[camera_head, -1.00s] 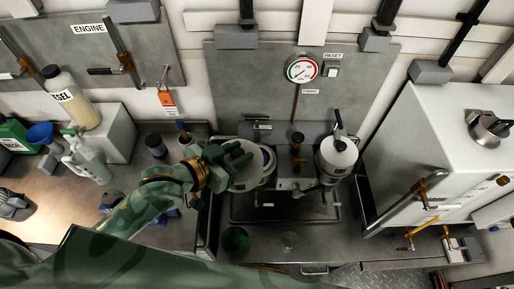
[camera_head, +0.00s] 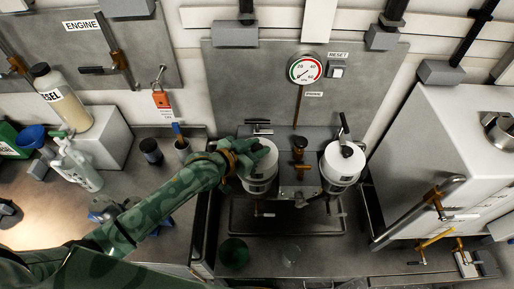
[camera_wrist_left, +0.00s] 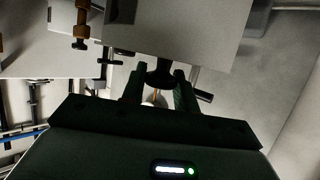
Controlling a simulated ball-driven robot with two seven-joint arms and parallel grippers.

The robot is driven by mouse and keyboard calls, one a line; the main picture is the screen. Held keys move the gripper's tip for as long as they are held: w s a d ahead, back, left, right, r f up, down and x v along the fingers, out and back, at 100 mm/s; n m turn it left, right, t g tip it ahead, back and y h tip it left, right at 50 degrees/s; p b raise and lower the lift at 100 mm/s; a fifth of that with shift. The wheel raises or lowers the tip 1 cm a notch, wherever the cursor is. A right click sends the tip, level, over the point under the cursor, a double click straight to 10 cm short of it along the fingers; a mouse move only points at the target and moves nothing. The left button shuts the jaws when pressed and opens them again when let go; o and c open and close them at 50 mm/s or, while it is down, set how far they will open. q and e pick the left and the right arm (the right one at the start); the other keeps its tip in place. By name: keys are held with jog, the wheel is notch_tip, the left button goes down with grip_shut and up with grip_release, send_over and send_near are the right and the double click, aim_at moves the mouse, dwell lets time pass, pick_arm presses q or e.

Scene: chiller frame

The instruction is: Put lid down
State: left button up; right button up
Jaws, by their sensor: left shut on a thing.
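My left gripper (camera_head: 264,151) is over the left white canister (camera_head: 260,186) in the head view. It is shut on the dark knob of a white lid (camera_head: 263,168). The lid appears level over the canister's mouth; the arm covers part of it, and I cannot tell whether it is fully seated. In the left wrist view the dark knob (camera_wrist_left: 161,74) sits between the two fingers (camera_wrist_left: 160,92). My right gripper is not in view.
A gauge (camera_head: 305,70) is on the panel behind. A white box (camera_head: 430,150) stands at the right; a green cup (camera_head: 234,252) is in front.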

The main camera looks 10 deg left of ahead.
pick_arm(q)
jog(key=shift+r, duration=0.15)
jog(key=shift+f, duration=0.65)
jog(key=o, duration=1.1)
